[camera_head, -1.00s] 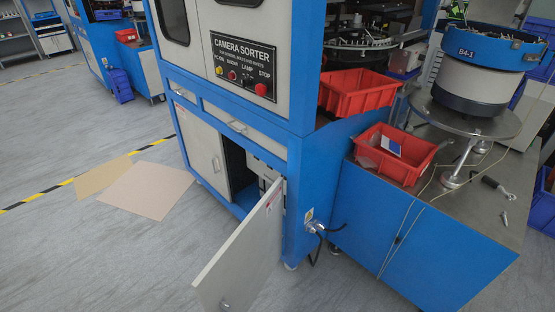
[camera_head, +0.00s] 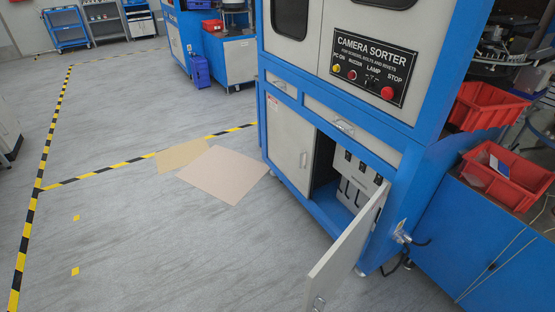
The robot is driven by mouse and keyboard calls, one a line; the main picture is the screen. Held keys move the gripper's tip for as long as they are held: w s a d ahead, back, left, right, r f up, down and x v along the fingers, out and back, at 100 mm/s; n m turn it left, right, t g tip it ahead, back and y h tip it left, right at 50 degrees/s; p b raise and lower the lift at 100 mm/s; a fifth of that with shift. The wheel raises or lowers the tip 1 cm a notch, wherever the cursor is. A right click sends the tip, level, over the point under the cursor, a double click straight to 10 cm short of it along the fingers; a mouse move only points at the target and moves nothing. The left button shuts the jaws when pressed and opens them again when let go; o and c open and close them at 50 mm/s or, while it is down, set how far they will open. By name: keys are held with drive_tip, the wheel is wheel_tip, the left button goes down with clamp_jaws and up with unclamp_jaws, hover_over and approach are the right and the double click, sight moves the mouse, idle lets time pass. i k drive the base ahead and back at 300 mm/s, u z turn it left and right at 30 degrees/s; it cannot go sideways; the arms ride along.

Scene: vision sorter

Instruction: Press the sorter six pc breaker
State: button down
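The camera sorter (camera_head: 292,92) is a blue and white cabinet machine right of centre. Its label panel (camera_head: 372,66) carries small buttons and a red stop button. Its lower right door (camera_head: 345,256) stands open toward me. Inside the opening is a light grey box (camera_head: 361,176) with dark switch-like parts, partly hidden by the door. I cannot tell which of them is the PC breaker, as no lettering is readable there. The lower left door (camera_head: 291,143) is shut. My gripper is not in view.
Open floor lies to the left and in front, with two flat cardboard sheets (camera_head: 223,174) and yellow-black tape (camera_head: 120,167). Red bins (camera_head: 508,177) and a blue bench stand at the right. A cable plug (camera_head: 402,236) sticks out of the machine's side.

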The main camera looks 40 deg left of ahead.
sight(378, 179)
drive_tip(key=u, duration=3.4)
drive_tip(key=i, duration=2.25)
drive_tip(key=z, duration=3.5)
